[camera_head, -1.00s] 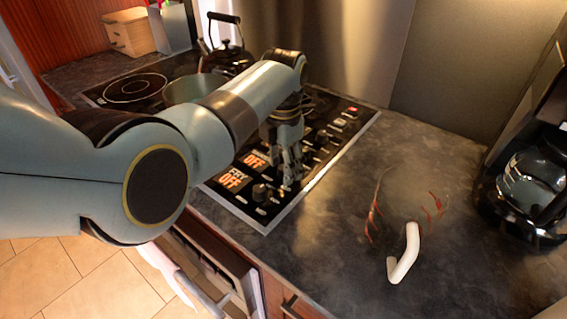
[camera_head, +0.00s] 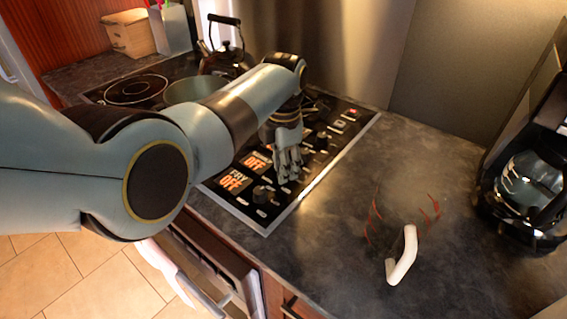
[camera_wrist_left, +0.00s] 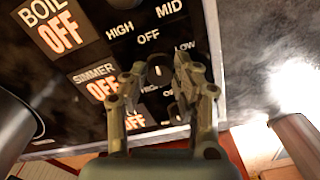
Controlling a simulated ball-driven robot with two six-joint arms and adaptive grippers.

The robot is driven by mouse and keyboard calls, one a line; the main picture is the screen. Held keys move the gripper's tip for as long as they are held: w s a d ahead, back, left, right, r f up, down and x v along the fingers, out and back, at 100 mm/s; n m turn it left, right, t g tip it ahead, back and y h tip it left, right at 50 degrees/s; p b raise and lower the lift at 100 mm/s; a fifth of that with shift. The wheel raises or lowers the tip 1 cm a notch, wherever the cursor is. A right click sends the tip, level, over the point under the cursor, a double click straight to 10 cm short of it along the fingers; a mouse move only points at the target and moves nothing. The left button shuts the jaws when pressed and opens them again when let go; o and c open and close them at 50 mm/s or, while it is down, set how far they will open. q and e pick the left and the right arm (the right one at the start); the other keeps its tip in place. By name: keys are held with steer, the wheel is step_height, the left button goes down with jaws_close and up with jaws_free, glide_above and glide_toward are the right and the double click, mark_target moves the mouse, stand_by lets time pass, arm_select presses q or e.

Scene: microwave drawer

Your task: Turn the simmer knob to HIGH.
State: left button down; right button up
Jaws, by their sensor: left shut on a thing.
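The simmer knob (camera_wrist_left: 158,72) is a small dark knob beside the SIMMER display (camera_wrist_left: 97,82), which reads OFF in orange in the left wrist view. My left gripper (camera_wrist_left: 157,80) is shut on the knob, with one finger on each side of it. HIGH, MID, OFF and LOW labels show on the panel near the fingers. In the head view my left gripper (camera_head: 288,176) points down at the black control panel, and its fingers hide the knob. My right gripper is in neither view.
A FRY display (camera_head: 234,180) reads OFF near the panel's front. A pot (camera_head: 191,90) and a black kettle (camera_head: 228,60) are on the stove behind my left arm.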

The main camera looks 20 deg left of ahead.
arm_select(q)
steer(key=m+p, duration=0.2)
steer(key=m, duration=0.2)
steer(key=shift+r, duration=0.1)
steer(key=m+p, duration=0.1)
steer(key=m, duration=0.3)
steer(key=shift+m, duration=0.4)
steer(key=m+p, duration=0.1)
steer(key=m, duration=0.4)
steer(key=shift+w+m, duration=0.1)
steer(key=shift+m, duration=0.2)
steer(key=m, duration=0.5)
steer(key=shift+p, duration=0.3)
steer(key=m, duration=1)
steer(key=shift+p, duration=0.35)
steer(key=m, duration=0.5)
steer(key=shift+m, duration=0.4)
steer(key=m, duration=0.5)
steer(key=shift+d, duration=0.1)
